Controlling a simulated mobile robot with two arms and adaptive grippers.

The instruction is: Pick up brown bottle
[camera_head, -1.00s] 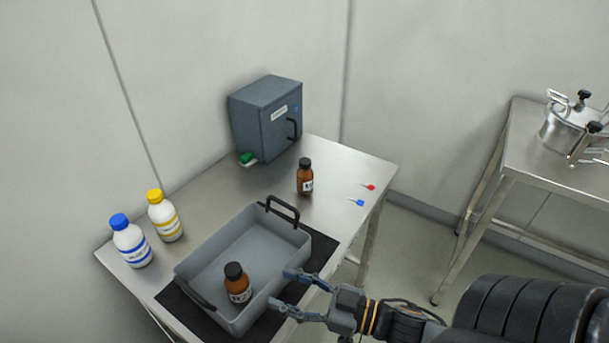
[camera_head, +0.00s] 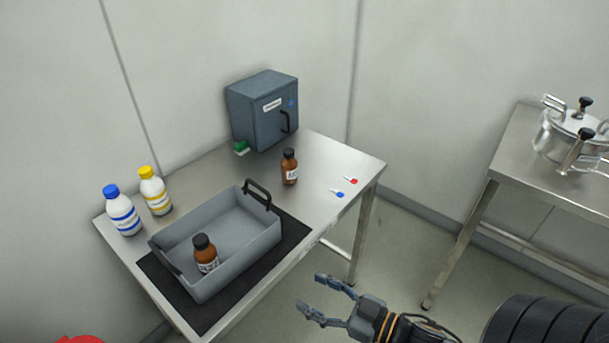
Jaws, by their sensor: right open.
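Two brown bottles with black caps are in view. One brown bottle (camera_head: 290,169) stands upright on the metal table, in front of the grey cabinet. The other brown bottle (camera_head: 206,257) stands inside the grey tray (camera_head: 262,246), near its front left end. My right gripper (camera_head: 311,294) is open and empty, off the front right edge of the table, to the right of the tray and apart from both bottles. My left gripper is not in view.
A white bottle with a blue cap (camera_head: 122,213) and one with a yellow cap (camera_head: 155,192) stand at the table's left. A grey cabinet (camera_head: 262,113) stands at the back. Red (camera_head: 352,181) and blue (camera_head: 338,194) keys lie at right. A steel pot (camera_head: 568,143) sits on another table.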

